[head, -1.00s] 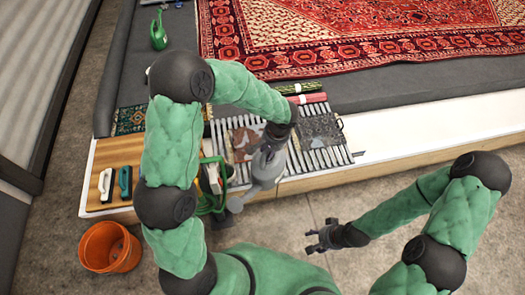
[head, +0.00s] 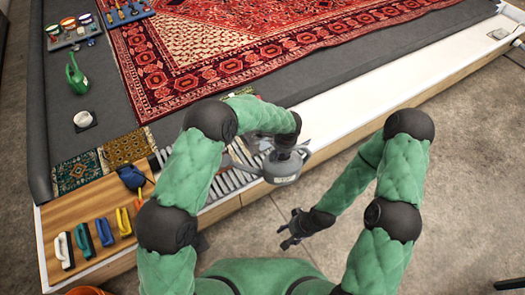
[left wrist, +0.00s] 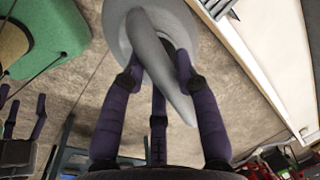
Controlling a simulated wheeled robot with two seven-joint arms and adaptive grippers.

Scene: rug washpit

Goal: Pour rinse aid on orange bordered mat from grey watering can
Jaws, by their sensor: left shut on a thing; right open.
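The grey watering can (head: 284,170) hangs from my left gripper (head: 290,152) over the front edge of the slatted rack (head: 228,183). In the left wrist view, the gripper's dark fingers (left wrist: 158,80) are shut around the can's grey handle (left wrist: 162,60). The can looks roughly level, and no liquid shows. My right gripper (head: 292,228) is open and empty over the concrete floor. A gold-brown patterned mat (head: 126,148) and a teal patterned mat (head: 76,172) lie at the left. I cannot tell which mat has an orange border; my left arm hides much of the rack.
A large red rug (head: 250,45) covers the grey pit floor. A green watering can (head: 76,75) and a white cup (head: 83,119) stand behind the mats.

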